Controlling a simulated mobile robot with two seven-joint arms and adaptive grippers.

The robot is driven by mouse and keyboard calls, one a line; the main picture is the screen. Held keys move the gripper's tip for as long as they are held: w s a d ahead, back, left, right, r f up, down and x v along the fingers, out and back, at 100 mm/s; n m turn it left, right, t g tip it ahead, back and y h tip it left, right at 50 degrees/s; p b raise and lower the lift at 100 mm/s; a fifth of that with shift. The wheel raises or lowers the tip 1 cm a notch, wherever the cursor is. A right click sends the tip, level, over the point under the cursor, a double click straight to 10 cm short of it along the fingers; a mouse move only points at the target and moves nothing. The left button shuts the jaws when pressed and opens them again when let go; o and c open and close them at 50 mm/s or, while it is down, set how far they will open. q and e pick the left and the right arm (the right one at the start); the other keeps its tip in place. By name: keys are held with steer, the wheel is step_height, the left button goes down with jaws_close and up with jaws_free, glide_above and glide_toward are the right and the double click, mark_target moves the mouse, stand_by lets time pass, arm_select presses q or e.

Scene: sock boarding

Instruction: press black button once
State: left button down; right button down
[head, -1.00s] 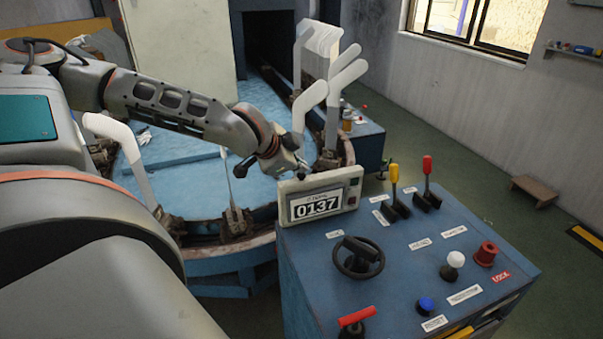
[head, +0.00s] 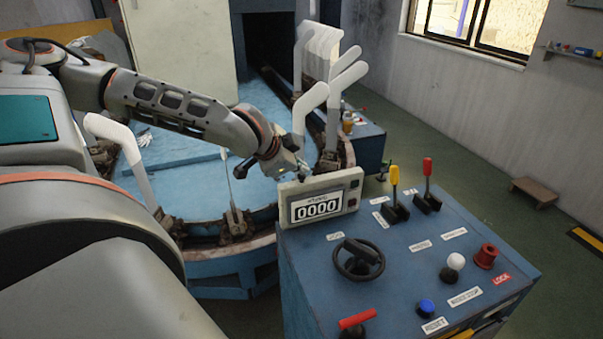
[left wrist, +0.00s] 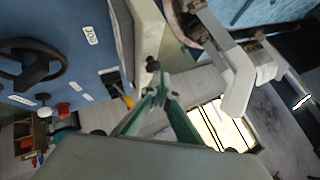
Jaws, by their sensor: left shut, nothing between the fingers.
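The beige counter box (head: 355,183) stands on the blue control panel and its display reads 0000. A black button (left wrist: 152,65) sticks out from the box's side in the left wrist view. My left gripper (left wrist: 160,94) is shut and empty, its green fingertips just short of the button in that picture; I cannot tell whether they touch. In the head view my left gripper (head: 298,170) is beside the box's upper left, its fingertips partly hidden. My right gripper is not in view.
The blue panel (head: 400,270) carries a black handwheel (head: 358,259), yellow (head: 396,190) and red (head: 427,180) levers, and white, red and blue knobs. White sock forms (head: 311,105) stand upright close behind the gripper on the round machine.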

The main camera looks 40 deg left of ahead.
mark_target(300, 176)
arm_select(q)
steer(key=shift+r+p, duration=0.3)
steer(key=shift+r, duration=0.3)
steer(key=shift+r, duration=0.1)
step_height(300, 176, up, 2)
steer(key=shift+p, duration=0.8)
step_height(300, 176, up, 3)
steer(key=shift+p, duration=1.25)
